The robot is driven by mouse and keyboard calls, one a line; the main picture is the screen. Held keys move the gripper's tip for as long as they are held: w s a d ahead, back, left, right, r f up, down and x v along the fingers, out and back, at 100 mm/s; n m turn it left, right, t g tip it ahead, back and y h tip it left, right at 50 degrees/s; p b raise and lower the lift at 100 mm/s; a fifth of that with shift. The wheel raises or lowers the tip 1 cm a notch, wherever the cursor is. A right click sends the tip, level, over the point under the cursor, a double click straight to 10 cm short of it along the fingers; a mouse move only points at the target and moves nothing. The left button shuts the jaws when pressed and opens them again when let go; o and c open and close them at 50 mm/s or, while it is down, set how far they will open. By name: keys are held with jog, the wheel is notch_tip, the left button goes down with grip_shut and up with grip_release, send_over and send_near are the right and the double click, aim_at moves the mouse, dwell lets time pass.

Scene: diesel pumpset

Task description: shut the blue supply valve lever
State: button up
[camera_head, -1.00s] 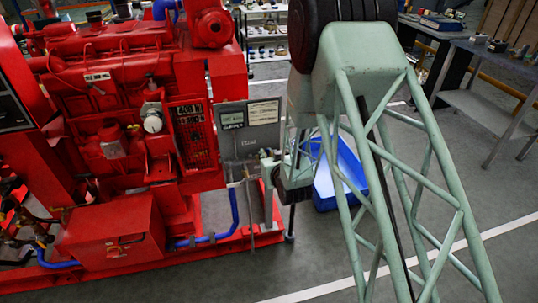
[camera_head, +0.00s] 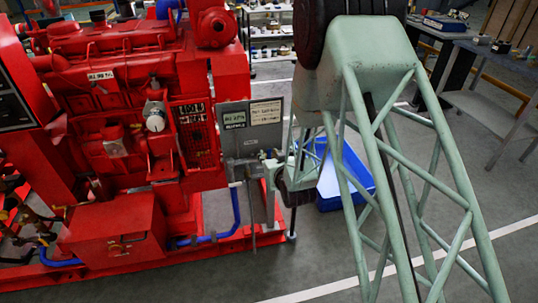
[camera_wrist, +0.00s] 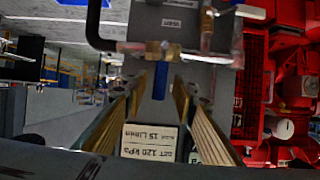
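The blue valve lever (camera_wrist: 160,80) shows in the wrist view. It lies upright in the picture below a brass valve fitting (camera_wrist: 162,50), in front of a grey panel (camera_wrist: 160,108). My gripper (camera_wrist: 161,90) is open, with one ribbed finger on each side of the lever's lower end. I see a gap on both sides, and cannot tell how deep the lever sits between the fingers. In the head view the grey panel (camera_head: 236,140) stands at the right end of the red pumpset, with my wrist close to its lower right. The lever is not discernible there.
The red pumpset (camera_head: 120,110) fills the left of the head view. A dark bent pipe (camera_wrist: 93,25) runs near the valve in the wrist view. A blue bin (camera_head: 345,180) stands on the floor behind my arm. A workbench (camera_head: 490,105) is at the right.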

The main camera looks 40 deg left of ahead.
jog(key=v, duration=1)
jog(key=shift+s+d, duration=0.15)
